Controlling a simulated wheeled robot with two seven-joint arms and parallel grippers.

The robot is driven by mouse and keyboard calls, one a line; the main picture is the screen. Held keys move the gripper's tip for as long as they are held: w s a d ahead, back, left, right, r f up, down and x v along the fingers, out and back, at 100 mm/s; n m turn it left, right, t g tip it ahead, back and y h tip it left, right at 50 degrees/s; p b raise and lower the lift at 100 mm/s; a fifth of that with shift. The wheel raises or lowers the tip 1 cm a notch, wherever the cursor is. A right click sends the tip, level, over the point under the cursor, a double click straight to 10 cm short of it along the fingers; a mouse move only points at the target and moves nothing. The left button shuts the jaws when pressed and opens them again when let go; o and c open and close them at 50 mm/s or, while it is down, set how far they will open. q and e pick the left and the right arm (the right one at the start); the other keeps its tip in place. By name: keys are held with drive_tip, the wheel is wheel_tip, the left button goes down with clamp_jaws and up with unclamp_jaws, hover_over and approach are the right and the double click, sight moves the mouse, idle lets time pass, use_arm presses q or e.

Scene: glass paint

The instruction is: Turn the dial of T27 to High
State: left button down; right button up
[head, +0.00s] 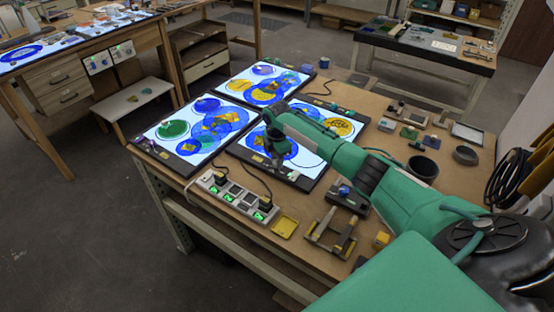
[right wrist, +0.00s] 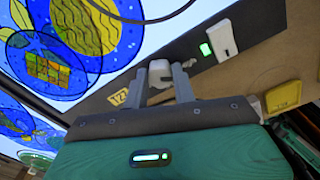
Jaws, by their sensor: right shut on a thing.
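The front right light pad (head: 308,181) glows on the workbench, with blue and yellow painted glass discs on it. A yellow T27 label (right wrist: 119,98) is on its dark frame in the right wrist view. Beside the label is a pale dial (right wrist: 159,73). My right gripper (right wrist: 172,76) is shut on this dial, with a finger on either side. In the head view, my right gripper (head: 277,158) reaches down to the pad's near edge, and its arm hides part of the pad. The dial's setting cannot be read. My left gripper is out of view.
A power strip (head: 236,195) with green lights and plugged cables lies in front of the pads. Two other lit pads stand left (head: 160,136) and behind (head: 228,87). A yellow tray (head: 285,227) and small tools lie nearby. A white switch (right wrist: 225,41) is close to the gripper.

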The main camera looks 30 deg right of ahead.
drive_tip(key=shift+w+r, duration=0.1)
idle(0.3)
drive_tip(key=o, duration=1)
wheel_tip(320, 180, up, 14)
drive_tip(key=b, duration=0.3)
